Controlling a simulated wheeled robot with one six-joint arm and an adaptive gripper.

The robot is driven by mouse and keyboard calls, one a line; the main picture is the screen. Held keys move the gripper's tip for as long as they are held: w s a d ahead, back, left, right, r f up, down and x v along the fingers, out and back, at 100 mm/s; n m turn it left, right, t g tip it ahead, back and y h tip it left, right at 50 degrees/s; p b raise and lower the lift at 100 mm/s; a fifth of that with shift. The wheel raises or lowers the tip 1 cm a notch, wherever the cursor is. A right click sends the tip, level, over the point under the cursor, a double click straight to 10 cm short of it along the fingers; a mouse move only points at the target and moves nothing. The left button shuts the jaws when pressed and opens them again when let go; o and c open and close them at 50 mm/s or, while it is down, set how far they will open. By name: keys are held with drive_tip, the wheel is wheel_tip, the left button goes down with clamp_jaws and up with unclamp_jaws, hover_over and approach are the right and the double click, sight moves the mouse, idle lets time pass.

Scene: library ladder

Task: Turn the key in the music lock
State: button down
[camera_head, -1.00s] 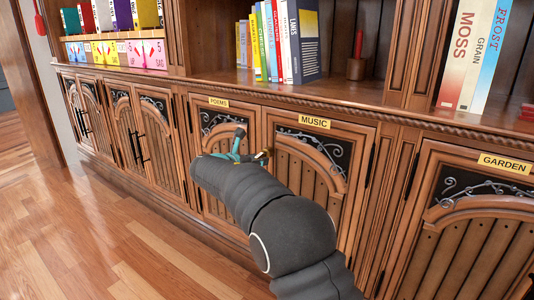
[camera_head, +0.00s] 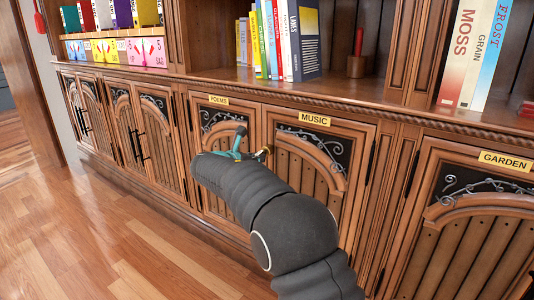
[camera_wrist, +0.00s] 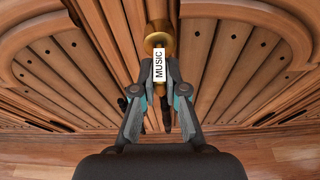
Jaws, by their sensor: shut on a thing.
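The music door (camera_head: 308,178) is a wooden cabinet door with a yellow MUSIC label (camera_head: 314,118) above it. It is shut. My gripper (camera_wrist: 160,92) is at the door's left edge, closed on a key whose white tag (camera_wrist: 158,66) reads MUSIC. Just beyond the tag is the round brass lock (camera_wrist: 160,42), partly covered by the tag. The key's shaft is hidden, so I cannot tell how deep it sits. In the head view my arm hides most of the gripper (camera_head: 252,150), and a bit of brass shows beside it.
The poems door (camera_head: 213,125) is on the left and the garden door (camera_head: 475,225) on the right, both shut. Books (camera_head: 285,40) stand on the shelf above. The wooden floor (camera_head: 100,240) in front is clear at the left.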

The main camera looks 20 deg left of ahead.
drive_tip(key=shift+w+d+m+y+b, duration=0.15)
drive_tip(key=shift+m+y+b, duration=0.25)
drive_tip(key=shift+m+b, duration=0.9)
drive_tip(key=shift+n+b, duration=0.3)
drive_tip(key=shift+m+t+y, duration=0.4)
drive_tip(key=shift+m+t, duration=0.1)
drive_tip(key=shift+m, duration=0.6)
drive_tip(key=shift+m+y, duration=0.3)
drive_tip(key=shift+m, duration=0.6)
drive_tip(key=shift+a+m+t, duration=0.2)
drive_tip(key=shift+m+t, duration=0.1)
drive_tip(key=shift+r+m+t+y, duration=0.1)
drive_tip(key=shift+m+t+y, duration=0.35)
drive_tip(key=shift+m, duration=0.75)
